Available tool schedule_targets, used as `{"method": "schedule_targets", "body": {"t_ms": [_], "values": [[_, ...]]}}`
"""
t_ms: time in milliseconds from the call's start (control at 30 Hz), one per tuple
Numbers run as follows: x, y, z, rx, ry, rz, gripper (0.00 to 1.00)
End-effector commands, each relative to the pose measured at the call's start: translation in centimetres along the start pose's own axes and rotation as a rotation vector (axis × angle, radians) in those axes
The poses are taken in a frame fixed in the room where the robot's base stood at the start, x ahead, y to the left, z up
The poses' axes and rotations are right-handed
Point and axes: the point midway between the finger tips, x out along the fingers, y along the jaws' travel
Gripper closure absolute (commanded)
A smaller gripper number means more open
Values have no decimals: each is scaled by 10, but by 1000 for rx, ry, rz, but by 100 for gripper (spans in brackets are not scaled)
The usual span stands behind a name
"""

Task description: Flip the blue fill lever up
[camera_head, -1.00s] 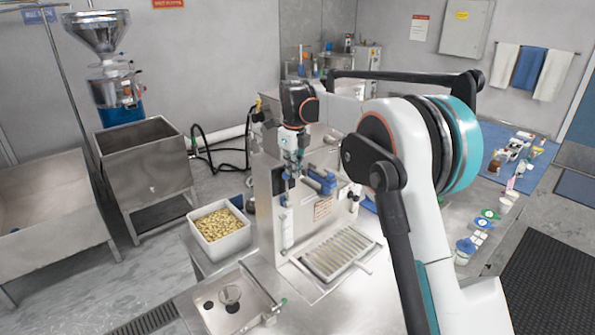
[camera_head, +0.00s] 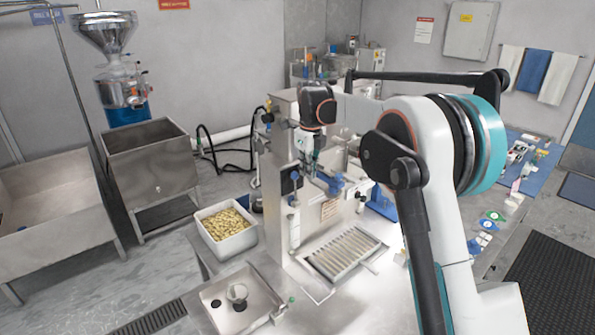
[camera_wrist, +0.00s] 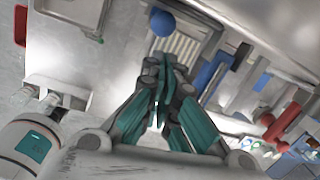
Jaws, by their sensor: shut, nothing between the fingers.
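The steel machine (camera_head: 275,185) stands on the counter with a drip grate in front. Blue parts show on its front: a blue handle-like piece (camera_head: 330,184) just below and right of my gripper (camera_head: 311,168), and a small blue spot on a black plate to the left. I cannot tell for sure which is the fill lever. In the wrist view a round blue knob (camera_wrist: 162,23) lies ahead of my shut, empty gripper (camera_wrist: 163,72), and a blue bar (camera_wrist: 213,68) lies to the right. Contact with either is not clear.
A white bin of pale beans (camera_head: 226,230) sits left of the machine. A steel tray with a small cup (camera_head: 237,293) is at the front left. The slatted drip grate (camera_head: 345,252) is clear. My arm hides part of the counter at right.

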Motion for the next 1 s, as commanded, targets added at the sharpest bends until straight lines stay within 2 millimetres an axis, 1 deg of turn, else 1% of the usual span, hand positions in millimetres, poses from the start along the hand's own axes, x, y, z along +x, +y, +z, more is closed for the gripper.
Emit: {"method": "schedule_targets", "body": {"t_ms": [33, 100, 400, 533, 700, 1000], "values": [[-4, -7, -11, 2, 0, 0, 100], [-14, -7, 0, -4, -1, 0, 100], [-58, -12, 33, -3, -1, 1, 100], [-72, -13, 43, -3, -1, 1, 100], [-81, -14, 50, -2, -1, 1, 100], [-84, -14, 52, -2, -1, 1, 100]]}}
